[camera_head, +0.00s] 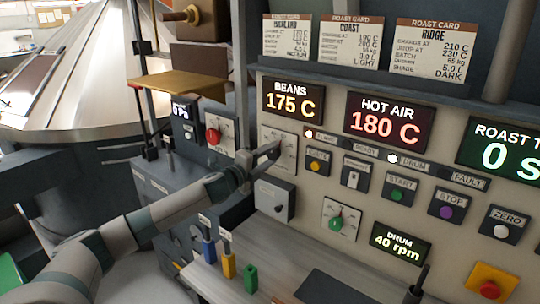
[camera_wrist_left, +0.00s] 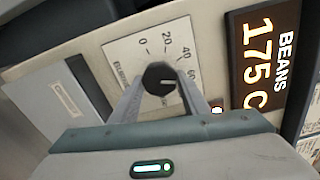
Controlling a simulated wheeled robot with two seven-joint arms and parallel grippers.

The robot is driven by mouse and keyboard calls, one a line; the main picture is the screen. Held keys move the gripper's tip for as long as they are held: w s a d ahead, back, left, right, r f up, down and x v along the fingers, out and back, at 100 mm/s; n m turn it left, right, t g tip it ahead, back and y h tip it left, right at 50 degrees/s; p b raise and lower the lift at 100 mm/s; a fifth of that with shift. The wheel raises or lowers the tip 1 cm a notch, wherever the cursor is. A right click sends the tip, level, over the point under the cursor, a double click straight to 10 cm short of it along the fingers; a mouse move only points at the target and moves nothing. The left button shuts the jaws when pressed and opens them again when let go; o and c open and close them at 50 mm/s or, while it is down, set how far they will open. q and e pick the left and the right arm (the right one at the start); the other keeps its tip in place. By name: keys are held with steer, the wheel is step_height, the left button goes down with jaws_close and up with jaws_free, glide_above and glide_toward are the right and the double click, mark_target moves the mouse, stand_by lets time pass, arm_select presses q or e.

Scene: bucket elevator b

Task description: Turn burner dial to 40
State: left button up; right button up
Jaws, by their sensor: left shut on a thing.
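The burner dial is a black round knob (camera_wrist_left: 160,76) on a white scale plate (camera_wrist_left: 136,50) in the left wrist view. The scale reads 0, 20, 40 and 60 around the knob, and a short white mark on the knob points to the right of that view, near the 60 side. My left gripper (camera_wrist_left: 160,95) is shut on the knob, one finger on each side. In the head view my left gripper (camera_head: 266,156) reaches the plate (camera_head: 289,144) below the BEANS display and hides most of the knob. My right gripper is not in view.
The BEANS display (camera_head: 293,102) reads 175 C and the HOT AIR display (camera_head: 385,124) reads 180 C. A red knob (camera_head: 213,136) sits left of the gripper, a grey box (camera_head: 272,199) below it, and a green dial (camera_head: 336,223) lower right. Colored-handled tools stand on the ledge below.

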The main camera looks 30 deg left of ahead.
arm_select(q)
steer(key=n, duration=0.3)
steer(key=shift+r+n, duration=0.1)
steer(key=shift+n, duration=0.3)
steer(key=shift+n+p, duration=0.5)
steer(key=shift+n, duration=1.4)
steer(key=o, duration=1.1)
steer(key=shift+a, duration=0.1)
steer(key=shift+c, duration=0.2)
steer(key=shift+s, duration=0.15)
